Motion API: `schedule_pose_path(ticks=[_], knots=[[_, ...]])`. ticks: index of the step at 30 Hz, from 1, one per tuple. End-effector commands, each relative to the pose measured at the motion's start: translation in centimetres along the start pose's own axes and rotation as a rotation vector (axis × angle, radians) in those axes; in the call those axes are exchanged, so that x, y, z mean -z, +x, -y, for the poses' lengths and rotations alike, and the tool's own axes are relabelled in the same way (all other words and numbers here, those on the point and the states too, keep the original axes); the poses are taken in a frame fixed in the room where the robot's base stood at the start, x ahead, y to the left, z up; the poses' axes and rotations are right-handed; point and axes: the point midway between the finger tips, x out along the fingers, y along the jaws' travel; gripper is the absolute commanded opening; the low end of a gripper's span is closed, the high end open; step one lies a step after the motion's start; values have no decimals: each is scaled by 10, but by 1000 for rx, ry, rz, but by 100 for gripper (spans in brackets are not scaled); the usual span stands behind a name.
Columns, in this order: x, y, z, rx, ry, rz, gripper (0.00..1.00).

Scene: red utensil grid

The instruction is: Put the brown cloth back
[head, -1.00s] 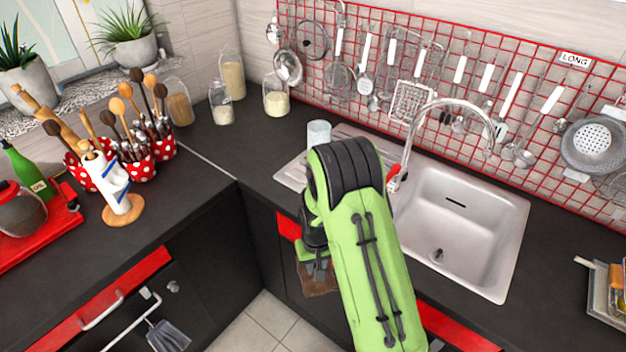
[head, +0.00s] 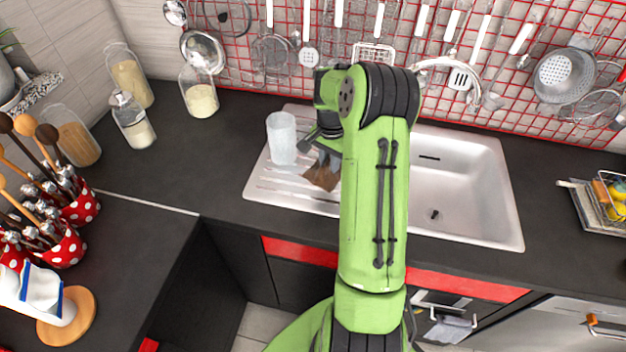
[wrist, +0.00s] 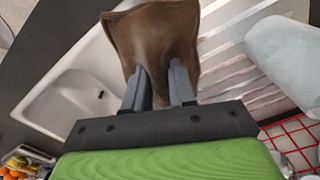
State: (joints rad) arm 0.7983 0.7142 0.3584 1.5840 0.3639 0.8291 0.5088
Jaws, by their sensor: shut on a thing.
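The brown cloth (wrist: 152,40) hangs from my gripper (wrist: 163,88), whose two fingers are shut on it in the wrist view. In the head view the brown cloth (head: 322,177) shows just left of my green arm, over the ribbed drainboard (head: 312,202) of the sink. My gripper (head: 327,160) is partly hidden by the arm there. I cannot tell whether the cloth touches the drainboard.
A frosted glass (head: 282,138) stands on the drainboard close to the left of my gripper. The sink basin (head: 465,185) is empty on the right. A red grid (head: 540,45) with hanging utensils lines the wall behind. Glass jars (head: 133,120) stand at the left.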

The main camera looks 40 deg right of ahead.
Motion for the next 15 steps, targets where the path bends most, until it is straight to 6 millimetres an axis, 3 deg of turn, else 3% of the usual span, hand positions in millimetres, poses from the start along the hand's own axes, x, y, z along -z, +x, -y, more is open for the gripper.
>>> schedule_pose_path(ticks=[6, 15], knots=[[-1, 49, -2, -3, 3, 5, 0], [-2, 94, -1, -3, 1, 5, 0]])
